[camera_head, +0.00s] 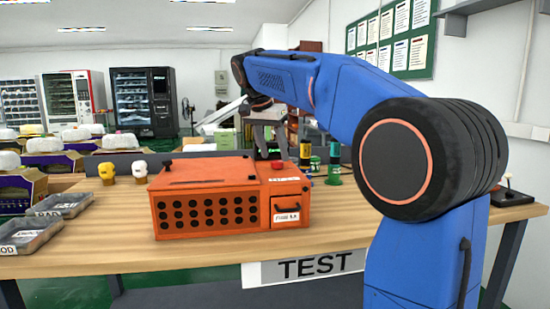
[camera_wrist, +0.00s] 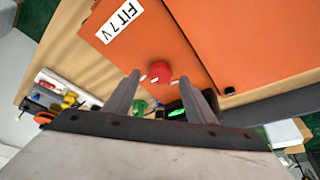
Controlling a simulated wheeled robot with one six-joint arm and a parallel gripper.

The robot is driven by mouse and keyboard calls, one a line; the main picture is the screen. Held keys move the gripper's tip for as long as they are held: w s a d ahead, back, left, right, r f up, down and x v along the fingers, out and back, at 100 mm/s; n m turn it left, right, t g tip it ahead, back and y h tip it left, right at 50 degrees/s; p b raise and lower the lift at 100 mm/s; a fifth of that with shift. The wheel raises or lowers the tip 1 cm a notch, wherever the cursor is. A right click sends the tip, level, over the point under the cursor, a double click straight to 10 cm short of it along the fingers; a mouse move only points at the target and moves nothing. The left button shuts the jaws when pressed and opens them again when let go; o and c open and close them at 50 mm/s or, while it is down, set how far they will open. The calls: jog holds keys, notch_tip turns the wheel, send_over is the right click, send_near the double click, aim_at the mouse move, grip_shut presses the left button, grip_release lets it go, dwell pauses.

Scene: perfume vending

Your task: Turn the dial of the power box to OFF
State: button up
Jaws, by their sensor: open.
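The orange power box (camera_head: 225,185) stands on the wooden table, with dark round holes and a labelled small door on its front. In the wrist view, its orange surface (camera_wrist: 205,35) carries a white label reading "FIT 7 V" and a round red knob (camera_wrist: 160,70), which looks like the dial. My gripper (camera_wrist: 160,76) is open, with one finger on each side of the red knob in the picture. I cannot tell whether they touch it. In the head view, my gripper (camera_head: 265,152) hangs at the box's back right; the dial's setting is not readable.
Green and yellow-black bottles (camera_head: 334,165) stand right of the box. Grey trays (camera_head: 62,204) lie on the left of the table. A control with a stick (camera_head: 508,195) sits at the right end. The table front (camera_head: 200,255) is clear.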

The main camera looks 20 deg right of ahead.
aim_at(277, 165)
jog(key=shift+x, duration=1.25)
jog(key=shift+c, duration=0.3)
jog(key=c, duration=1)
jog(key=shift+o, duration=0.2)
